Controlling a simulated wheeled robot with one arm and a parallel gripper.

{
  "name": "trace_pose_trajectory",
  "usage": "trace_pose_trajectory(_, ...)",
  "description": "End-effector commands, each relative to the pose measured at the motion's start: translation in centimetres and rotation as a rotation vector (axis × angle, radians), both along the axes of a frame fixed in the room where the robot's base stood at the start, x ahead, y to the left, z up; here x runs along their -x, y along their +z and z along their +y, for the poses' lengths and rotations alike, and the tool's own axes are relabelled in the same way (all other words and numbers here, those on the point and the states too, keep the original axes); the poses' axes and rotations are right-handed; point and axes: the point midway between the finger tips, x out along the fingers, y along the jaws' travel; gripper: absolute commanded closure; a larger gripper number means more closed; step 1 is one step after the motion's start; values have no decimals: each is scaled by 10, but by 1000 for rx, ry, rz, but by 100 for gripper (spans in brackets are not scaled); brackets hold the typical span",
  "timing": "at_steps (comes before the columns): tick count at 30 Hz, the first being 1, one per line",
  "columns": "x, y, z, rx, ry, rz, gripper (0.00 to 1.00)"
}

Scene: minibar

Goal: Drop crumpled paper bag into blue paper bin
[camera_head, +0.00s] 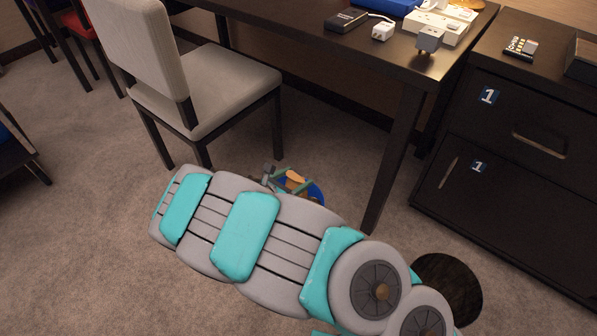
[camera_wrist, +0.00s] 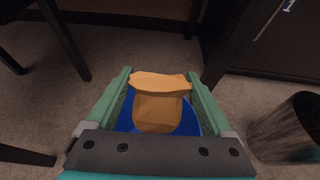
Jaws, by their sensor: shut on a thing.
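The crumpled paper bag (camera_wrist: 158,108) is orange-tan and sits between the two green fingers of my gripper (camera_wrist: 160,84) in the wrist view. My gripper is shut on it. The blue paper bin (camera_wrist: 125,122) shows behind and below the bag in the wrist view. In the head view the blue bin (camera_head: 317,190) stands on the carpet under the desk edge, mostly hidden by my arm. A small part of the bag (camera_head: 295,176) shows there at my gripper (camera_head: 290,179), over the bin. The bag's height above the bin's rim is hard to tell.
A dark round bin (camera_head: 449,287) stands to the right, also in the wrist view (camera_wrist: 290,130). A grey chair (camera_head: 215,85) is at the left, a desk leg (camera_head: 396,160) close by, and a black drawer cabinet (camera_head: 520,150) at the right. Carpet at lower left is clear.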

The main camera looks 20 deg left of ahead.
Motion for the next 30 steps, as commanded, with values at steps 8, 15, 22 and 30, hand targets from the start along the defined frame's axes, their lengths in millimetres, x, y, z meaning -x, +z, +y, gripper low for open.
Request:
trace_pose_trajectory(8, -1, -26, 0, -1, 0, 1, 91)
trace_pose_trajectory(15, -1, -51, 0, -2, 1, 0, 91)
trace_pose_trajectory(22, -1, -57, 0, -1, 0, 0, 91)
trace_pose_trajectory(30, -1, -57, 0, -1, 0, 0, 2)
